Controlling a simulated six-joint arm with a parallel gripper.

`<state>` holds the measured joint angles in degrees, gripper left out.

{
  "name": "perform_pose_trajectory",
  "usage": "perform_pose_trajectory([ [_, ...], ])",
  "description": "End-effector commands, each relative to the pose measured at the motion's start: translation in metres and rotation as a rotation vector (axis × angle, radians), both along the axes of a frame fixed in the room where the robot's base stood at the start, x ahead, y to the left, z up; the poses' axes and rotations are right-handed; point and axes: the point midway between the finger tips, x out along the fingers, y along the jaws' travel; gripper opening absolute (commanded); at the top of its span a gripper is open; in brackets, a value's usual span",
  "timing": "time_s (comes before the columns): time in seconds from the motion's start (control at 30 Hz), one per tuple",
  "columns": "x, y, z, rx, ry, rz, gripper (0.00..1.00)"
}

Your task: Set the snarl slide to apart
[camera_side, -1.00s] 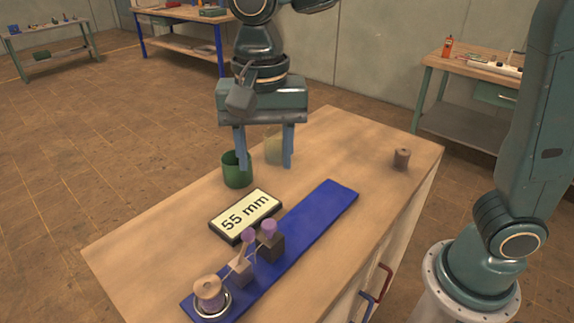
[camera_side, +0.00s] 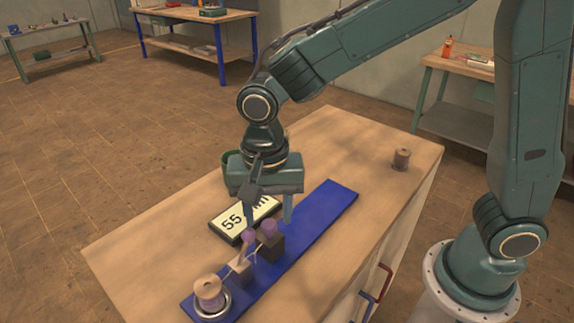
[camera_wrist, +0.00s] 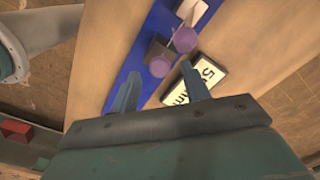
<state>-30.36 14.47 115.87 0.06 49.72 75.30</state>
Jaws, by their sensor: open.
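The slide is a long blue rail (camera_side: 325,210) on the wooden bench. Two blocks with purple knobs stand close together near its front end: a dark block (camera_side: 271,247) and a paler block (camera_side: 241,270), with thin pale strands by them. In the wrist view the dark block's knob (camera_wrist: 160,66) and the paler block's knob (camera_wrist: 185,39) show. My gripper (camera_side: 268,213) is open and empty, pointing down above the rail, behind the dark block. In the wrist view its fingertips (camera_wrist: 158,76) show on either side of the near knob, apparently short of it.
A display reading 55 mm (camera_side: 230,222) lies left of the rail, close to my gripper. A spool (camera_side: 209,291) sits in a ring at the rail's front end. Another spool (camera_side: 401,159) stands at the back right.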

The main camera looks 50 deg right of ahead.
Motion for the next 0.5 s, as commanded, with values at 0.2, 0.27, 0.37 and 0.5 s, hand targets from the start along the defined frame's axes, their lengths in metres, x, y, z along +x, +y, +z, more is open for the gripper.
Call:
perform_pose_trajectory([
  [0.2, 0.0, 0.0, -0.014, -0.001, 0.001, 0.0, 0.46],
  [0.27, 0.0, 0.0, -0.016, -0.001, 0.001, 0.0, 0.46],
  [0.37, 0.0, 0.0, -0.016, 0.0, 0.0, 0.0, 0.46],
  [0.5, 0.0, 0.0, -0.016, 0.0, 0.0, 0.0, 0.46],
])
